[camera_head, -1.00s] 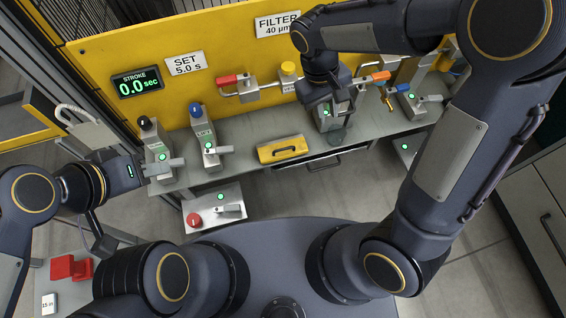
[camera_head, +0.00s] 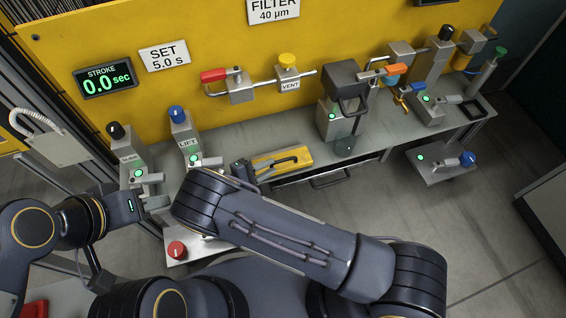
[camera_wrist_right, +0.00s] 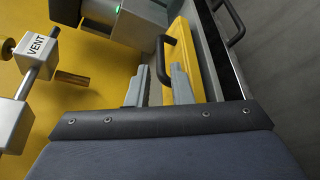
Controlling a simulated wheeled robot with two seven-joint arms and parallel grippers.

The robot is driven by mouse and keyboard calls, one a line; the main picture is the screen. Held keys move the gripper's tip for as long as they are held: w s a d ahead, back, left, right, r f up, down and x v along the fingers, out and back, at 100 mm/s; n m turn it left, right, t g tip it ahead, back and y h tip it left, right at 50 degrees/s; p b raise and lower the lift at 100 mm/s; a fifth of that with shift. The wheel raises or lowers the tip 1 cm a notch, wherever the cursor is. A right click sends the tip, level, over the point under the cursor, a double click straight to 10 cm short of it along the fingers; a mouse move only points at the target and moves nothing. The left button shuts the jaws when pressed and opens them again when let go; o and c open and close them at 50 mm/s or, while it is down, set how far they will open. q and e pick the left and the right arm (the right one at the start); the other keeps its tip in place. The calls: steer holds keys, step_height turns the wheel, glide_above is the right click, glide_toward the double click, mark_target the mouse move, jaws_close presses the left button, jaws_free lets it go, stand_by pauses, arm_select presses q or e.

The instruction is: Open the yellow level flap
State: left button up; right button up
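The yellow flap (camera_head: 300,155) lies at the front edge of the grey bench, with a black bar handle (camera_head: 285,163) on it. It looks closed. In the right wrist view the flap (camera_wrist_right: 208,60) is ahead of my right gripper (camera_wrist_right: 160,90), and the black handle (camera_wrist_right: 169,42) reaches toward the gap between the fingers. The fingers are apart; contact with the handle cannot be told.
The blue-knobbed LIFT unit (camera_head: 186,142) stands left of the flap. A grey block unit (camera_head: 330,120) stands just right of it. A red-handled valve (camera_head: 238,84) and the yellow-capped VENT valve (camera_head: 288,75) are on the panel behind. A red button (camera_head: 177,250) is below the bench.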

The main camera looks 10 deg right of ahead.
mark_target(283, 160)
steer(key=b+x, duration=0.1)
steer(key=x, duration=0.5)
steer(key=shift+d, duration=0.1)
steer(key=shift+c, duration=0.3)
jaws_close()
